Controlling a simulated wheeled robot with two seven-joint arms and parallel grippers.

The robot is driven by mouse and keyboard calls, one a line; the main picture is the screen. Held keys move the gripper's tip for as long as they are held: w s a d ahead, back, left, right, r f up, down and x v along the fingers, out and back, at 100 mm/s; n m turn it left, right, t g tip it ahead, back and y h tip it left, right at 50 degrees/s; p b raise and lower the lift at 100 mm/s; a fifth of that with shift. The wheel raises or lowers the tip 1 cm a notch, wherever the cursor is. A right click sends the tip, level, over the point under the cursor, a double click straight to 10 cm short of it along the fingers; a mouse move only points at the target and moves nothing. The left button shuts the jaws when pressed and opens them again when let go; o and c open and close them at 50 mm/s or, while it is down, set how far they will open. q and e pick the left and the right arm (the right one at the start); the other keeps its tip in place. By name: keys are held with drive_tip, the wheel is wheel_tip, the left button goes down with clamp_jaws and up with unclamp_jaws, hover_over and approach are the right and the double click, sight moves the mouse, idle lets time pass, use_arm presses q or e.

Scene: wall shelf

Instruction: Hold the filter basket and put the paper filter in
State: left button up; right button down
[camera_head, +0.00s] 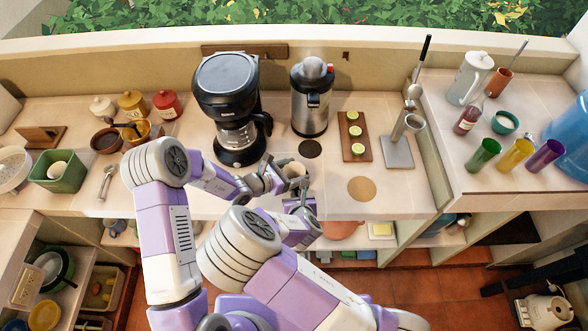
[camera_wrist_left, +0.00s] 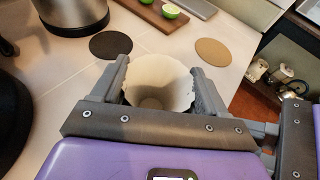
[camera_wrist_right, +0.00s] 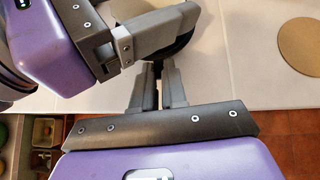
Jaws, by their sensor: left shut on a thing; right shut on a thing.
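The paper filter (camera_head: 294,170) is a pale cup with a wavy rim; it shows from above in the left wrist view (camera_wrist_left: 160,80). My left gripper (camera_head: 283,177) is shut on it, with one finger on each side. My right gripper (camera_head: 303,191) is just below and beside it. In the right wrist view its fingers (camera_wrist_right: 158,75) are close together on a thin dark part, seemingly the handle of the filter basket. The dark curved basket (camera_wrist_right: 182,46) shows there partly, behind my left finger. I cannot tell how deep the filter sits in it.
The coffee maker (camera_head: 227,90) stands behind my left gripper. A steel grinder (camera_head: 312,100), a black disc (camera_head: 310,149), a board with limes (camera_head: 355,137) and a tan disc (camera_head: 361,189) are close by. The counter's front edge lies beneath my arms.

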use_arm(q)
drive_tip(key=o, duration=1)
drive_tip(key=shift+r, duration=0.1)
drive_tip(key=shift+r, duration=3.9)
use_arm(e)
drive_tip(key=c, duration=1.1)
unclamp_jaws()
